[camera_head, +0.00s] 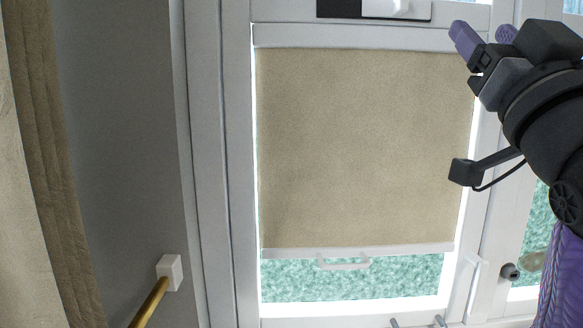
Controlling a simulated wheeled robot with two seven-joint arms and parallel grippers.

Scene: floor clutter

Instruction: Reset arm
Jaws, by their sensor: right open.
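My right gripper (484,40) is at the upper right of the head view, at the end of my black and purple arm. Its two purple fingers point up and to the left, with a gap between them, and I see nothing held there. It shows in front of the white window frame, right of the beige blind. My left gripper is not in view.
A beige blind (365,145) covers most of a white-framed window, with a pale pull handle (343,263) at its lower edge. A brown curtain (50,170) hangs at the left. A brass rod (150,304) meets a white bracket (170,272) at lower left.

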